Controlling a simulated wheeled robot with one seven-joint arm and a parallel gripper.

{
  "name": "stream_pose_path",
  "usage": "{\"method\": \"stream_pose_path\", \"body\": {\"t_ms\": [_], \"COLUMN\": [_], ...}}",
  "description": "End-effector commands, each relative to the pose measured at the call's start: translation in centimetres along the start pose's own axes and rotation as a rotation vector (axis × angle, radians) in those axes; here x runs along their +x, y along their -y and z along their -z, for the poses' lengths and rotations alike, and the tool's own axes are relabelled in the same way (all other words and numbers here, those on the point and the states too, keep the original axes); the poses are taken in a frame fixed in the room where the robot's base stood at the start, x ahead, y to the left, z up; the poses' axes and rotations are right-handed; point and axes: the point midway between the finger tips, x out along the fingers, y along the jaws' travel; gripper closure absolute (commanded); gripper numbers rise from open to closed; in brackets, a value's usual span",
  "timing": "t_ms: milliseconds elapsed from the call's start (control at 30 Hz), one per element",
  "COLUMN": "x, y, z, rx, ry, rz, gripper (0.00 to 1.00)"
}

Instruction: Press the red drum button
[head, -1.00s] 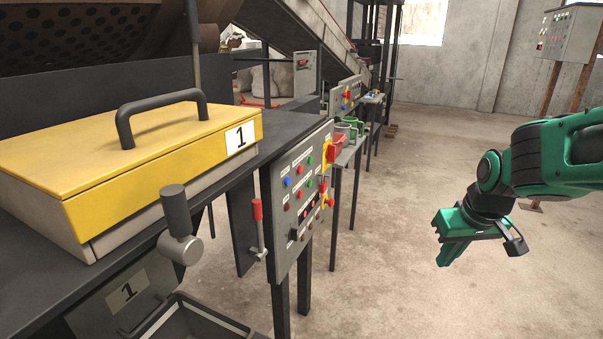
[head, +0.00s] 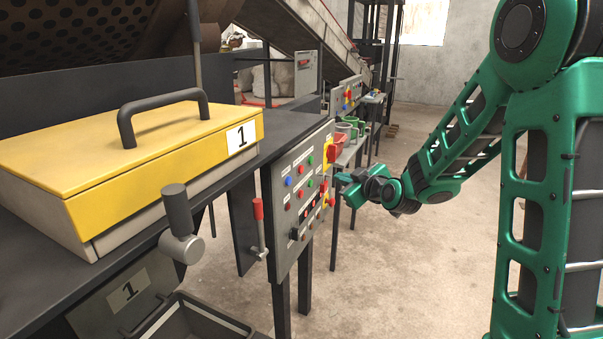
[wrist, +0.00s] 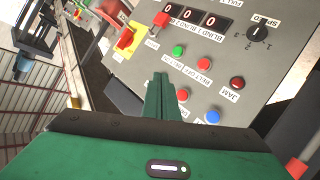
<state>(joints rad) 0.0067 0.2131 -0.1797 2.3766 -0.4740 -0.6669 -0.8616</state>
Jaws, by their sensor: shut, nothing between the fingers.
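The grey control panel (head: 283,245) stands left of my gripper (head: 343,179) in the head view, with red, green and blue buttons on its face. In the wrist view the panel (wrist: 140,70) appears rotated. My shut, empty fingers (wrist: 161,78) point at it. A red button (wrist: 182,95) shows just right of the fingers; its label is too small to read. Another red button (wrist: 204,63) sits near a belt label. A green button (wrist: 177,51) lies beyond the fingertips and a blue button (wrist: 212,117) to the right. I cannot tell which red button is the drum one, or see contact.
A dark red jam button (wrist: 237,82), a speed knob (wrist: 257,33) and a red-on-yellow switch (wrist: 125,38) are on the panel. A red-handled lever (head: 258,222) stands beside it. A yellow-lidded box (head: 110,155) is on the left. The floor right of the panel is open.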

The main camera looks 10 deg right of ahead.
Motion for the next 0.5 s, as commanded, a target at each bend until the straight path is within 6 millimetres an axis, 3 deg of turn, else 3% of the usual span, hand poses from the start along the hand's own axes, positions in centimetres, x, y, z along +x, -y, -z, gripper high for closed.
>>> {"method": "stream_pose_path", "body": {"t_ms": [267,500], "x": [0.1,1.6], "y": [0.1,1.3], "z": [0.1,1.2], "rx": [0.000,-0.002], "ry": [0.001,0.001], "rz": [0.001,0.004], "gripper": [1.00,1.00]}}
